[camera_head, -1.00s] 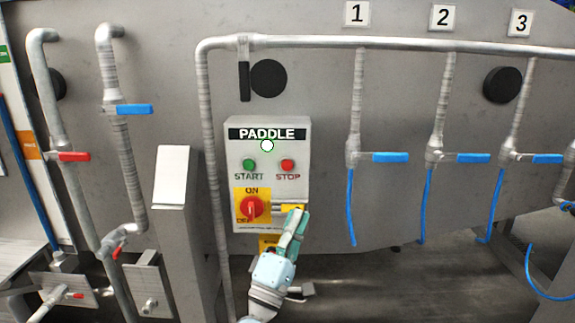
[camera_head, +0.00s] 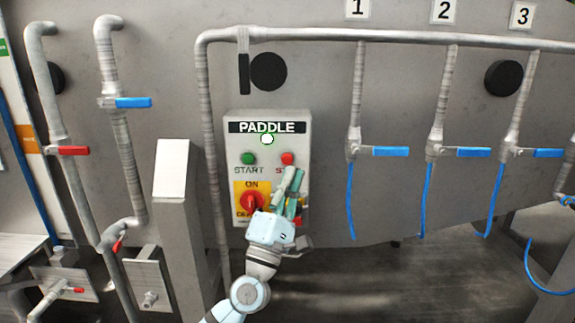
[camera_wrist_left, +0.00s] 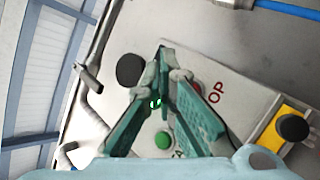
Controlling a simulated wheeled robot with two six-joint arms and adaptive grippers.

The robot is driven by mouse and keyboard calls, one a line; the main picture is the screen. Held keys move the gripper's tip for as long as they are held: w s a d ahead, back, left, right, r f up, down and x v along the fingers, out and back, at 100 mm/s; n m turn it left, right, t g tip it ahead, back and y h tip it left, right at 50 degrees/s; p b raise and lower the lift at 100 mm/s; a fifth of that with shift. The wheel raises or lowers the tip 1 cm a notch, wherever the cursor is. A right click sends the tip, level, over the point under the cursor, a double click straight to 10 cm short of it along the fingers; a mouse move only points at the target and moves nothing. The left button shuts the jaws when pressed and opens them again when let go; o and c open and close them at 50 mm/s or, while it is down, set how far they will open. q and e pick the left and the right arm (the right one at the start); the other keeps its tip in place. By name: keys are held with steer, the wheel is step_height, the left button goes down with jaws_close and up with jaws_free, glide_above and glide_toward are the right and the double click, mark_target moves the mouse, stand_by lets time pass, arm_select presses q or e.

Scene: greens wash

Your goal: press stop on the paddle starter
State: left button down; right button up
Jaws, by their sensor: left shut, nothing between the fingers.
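The paddle starter (camera_head: 233,134) is a light grey box on the wall with a black PADDLE label. Its green START button (camera_head: 249,159) and red STOP button (camera_head: 287,158) sit side by side. My left gripper (camera_head: 293,171) is shut and empty, with its fingertips just below the STOP button in the head view, covering most of the STOP lettering. In the left wrist view the red button (camera_wrist_left: 196,88) shows beside one finger, partly hidden. I cannot tell whether the fingertips touch it. My right gripper is not in view.
A red rotary switch (camera_head: 251,202) on a yellow plate sits below START, close to my gripper. A round white lamp (camera_head: 267,139) with a green rim is under the label. A vertical pipe (camera_head: 212,150) runs left of the box. Blue-handled valves (camera_head: 390,151) stand to the right.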

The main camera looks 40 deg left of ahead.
mark_target(287, 159)
arm_select(q)
steer(key=shift+w+a+f+b, duration=0.1)
steer(key=shift+w+a+b, duration=0.3)
steer(key=shift+w+a, duration=0.45)
steer(key=shift+w+a+b, duration=0.4)
steer(key=shift+w+a, duration=0.2)
steer(key=shift+w, duration=0.45)
steer(key=shift+w+a, duration=0.1)
steer(key=shift+w+a, duration=0.15)
steer(key=shift+w, duration=0.05)
steer(key=shift+w+a+b, duration=0.25)
steer(key=shift+w+b, duration=0.05)
stand_by(0.8)
steer(key=shift+s+d+p, duration=0.45)
steer(key=shift+s+p, duration=0.2)
